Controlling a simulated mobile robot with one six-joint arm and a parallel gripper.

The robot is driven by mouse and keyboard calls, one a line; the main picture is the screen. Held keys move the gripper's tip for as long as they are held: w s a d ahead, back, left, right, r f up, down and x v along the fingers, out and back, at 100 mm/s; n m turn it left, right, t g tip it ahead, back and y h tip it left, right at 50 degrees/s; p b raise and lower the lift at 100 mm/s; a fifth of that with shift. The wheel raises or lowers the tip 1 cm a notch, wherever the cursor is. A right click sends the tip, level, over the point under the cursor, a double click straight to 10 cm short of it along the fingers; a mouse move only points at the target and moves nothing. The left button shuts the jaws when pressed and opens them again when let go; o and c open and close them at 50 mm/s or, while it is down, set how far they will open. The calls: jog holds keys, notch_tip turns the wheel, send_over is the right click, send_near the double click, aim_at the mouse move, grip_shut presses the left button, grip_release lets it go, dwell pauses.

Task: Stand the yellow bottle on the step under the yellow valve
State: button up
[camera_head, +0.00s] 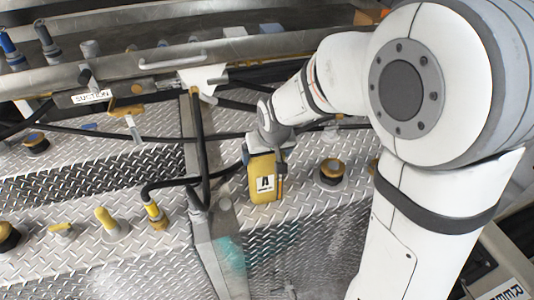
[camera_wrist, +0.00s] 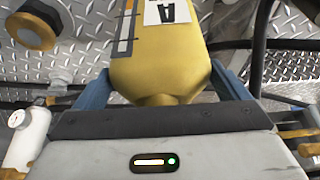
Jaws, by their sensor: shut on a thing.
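The yellow bottle (camera_head: 264,188), with a white label marked "A", hangs upright below my gripper (camera_head: 266,143) in the head view, in front of the diamond-plate step (camera_head: 305,205). In the wrist view the bottle (camera_wrist: 165,60) fills the middle, its narrow neck end between the blue fingers (camera_wrist: 165,90) of my gripper, which is shut on it. Whether its base touches the plate cannot be told. A yellow valve handle (camera_head: 106,220) stands on the plate at left; a yellow fitting (camera_head: 126,112) hangs below the rail. I cannot tell which is the task's valve.
A black-and-orange cap (camera_head: 332,172) stands on the plate right of the bottle. Black hoses (camera_head: 198,140) and a grey metal post (camera_head: 216,245) are just left of it. A rail with a "SUCTION" label (camera_head: 91,97) runs across above. Bare plate lies at left (camera_head: 95,260).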

jog(key=shift+w+f+b, duration=0.1)
jog(key=shift+f+b, duration=0.1)
jog(key=shift+b, duration=0.1)
jog(key=o, duration=1.6)
jog(key=shift+c, duration=0.2)
jog(key=shift+r, duration=0.15)
